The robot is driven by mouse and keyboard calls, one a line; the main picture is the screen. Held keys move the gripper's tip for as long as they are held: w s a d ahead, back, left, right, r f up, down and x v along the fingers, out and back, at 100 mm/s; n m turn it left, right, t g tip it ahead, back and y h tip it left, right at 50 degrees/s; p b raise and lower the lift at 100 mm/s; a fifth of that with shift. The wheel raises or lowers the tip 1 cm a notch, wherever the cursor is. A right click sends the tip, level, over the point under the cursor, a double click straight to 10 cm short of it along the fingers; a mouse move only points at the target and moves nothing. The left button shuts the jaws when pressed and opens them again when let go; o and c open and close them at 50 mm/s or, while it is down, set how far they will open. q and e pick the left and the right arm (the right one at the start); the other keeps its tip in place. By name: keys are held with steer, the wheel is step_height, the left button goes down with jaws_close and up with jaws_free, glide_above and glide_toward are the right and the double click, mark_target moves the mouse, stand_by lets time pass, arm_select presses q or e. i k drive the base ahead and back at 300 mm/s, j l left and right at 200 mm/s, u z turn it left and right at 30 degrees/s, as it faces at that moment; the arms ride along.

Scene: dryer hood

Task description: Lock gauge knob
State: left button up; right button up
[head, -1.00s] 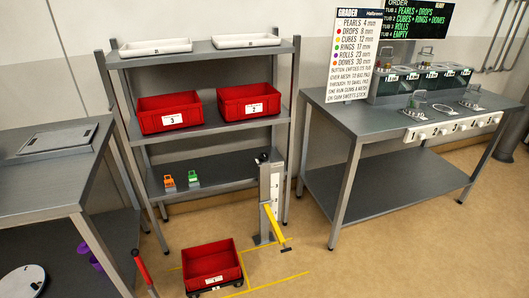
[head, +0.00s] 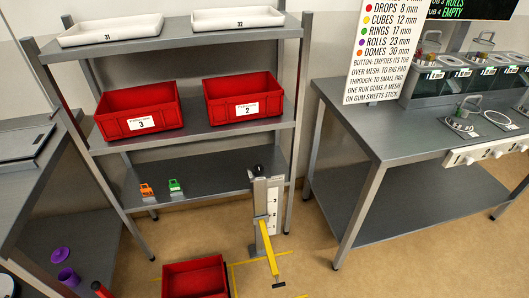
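The height gauge stands on the floor in front of the shelf rack. It has a grey post (head: 260,208), a white scale plate (head: 275,203) with numbers, and a yellow arm (head: 269,247) that slopes down toward the front. A small black knob (head: 256,170) sits at the top of the post. The view is too small to tell whether the knob is locked. Neither of my grippers is in view.
A red crate (head: 194,276) sits on the floor left of the gauge, near yellow floor lines (head: 236,282). Behind is the grey rack (head: 205,55) with red bins 3 (head: 141,124) and 2 (head: 247,110). A workbench (head: 400,140) stands at right, another table (head: 38,175) at left.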

mark_target(258, 169)
steer(key=i+l, duration=0.2)
steer(key=i, duration=0.35)
steer(key=i+l, duration=0.25)
steer(key=i, duration=0.25)
steer(key=j+u, duration=0.05)
